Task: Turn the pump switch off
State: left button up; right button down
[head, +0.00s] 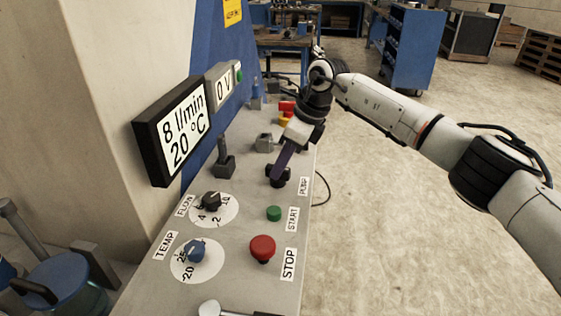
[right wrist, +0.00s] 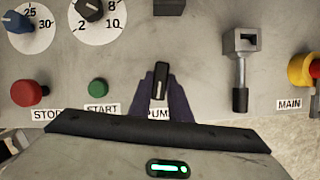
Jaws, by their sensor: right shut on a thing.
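My left gripper is not in view.
The green START button (head: 274,213), red STOP button (head: 262,248), FLOW dial (head: 211,202) and TEMP dial (head: 195,251) are nearby. A lever switch (right wrist: 240,70) and the MAIN switch (right wrist: 304,70) stand on the other side. The display (head: 175,130) reads 8 l/min, 20 °C.

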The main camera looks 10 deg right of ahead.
jog(key=shift+w+r+n+g, duration=0.1)
jog(key=shift+n+g, duration=0.2)
jog(key=shift+n, duration=0.6)
jog(key=c, duration=1.6)
grip_release()
jog(key=shift+c, duration=0.2)
jog(key=v, duration=1)
jog(key=shift+d, duration=0.2)
